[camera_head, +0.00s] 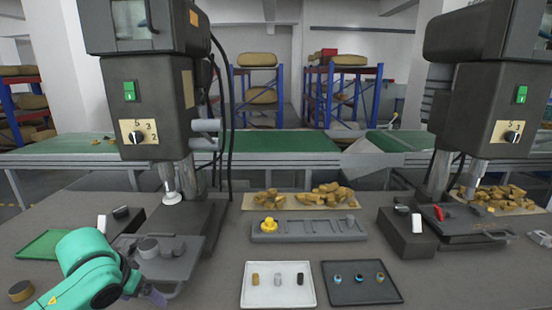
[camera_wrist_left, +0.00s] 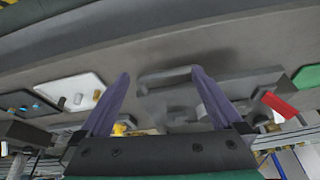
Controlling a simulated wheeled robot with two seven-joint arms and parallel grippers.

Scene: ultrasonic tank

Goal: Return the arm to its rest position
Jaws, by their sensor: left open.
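My left arm (camera_head: 88,265), green with dark joints, comes in from the lower left of the head view. Its left gripper (camera_head: 154,296) is small and partly hidden there, low over the front of the left machine's grey plate (camera_head: 185,262). In the left wrist view the left gripper (camera_wrist_left: 160,75) shows two purple fingers spread apart with nothing held between them. The grey plate with its handle (camera_wrist_left: 165,75) lies beyond the fingers. My right gripper is in neither view.
Two dark machines (camera_head: 145,100) (camera_head: 490,105) stand left and right. A white tray (camera_head: 250,299) and a dark tray (camera_head: 340,297) hold small parts. A grey rack (camera_head: 310,236) holds a yellow piece (camera_head: 268,225). A green mat (camera_head: 42,245) and a small round piece (camera_head: 20,290) lie left.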

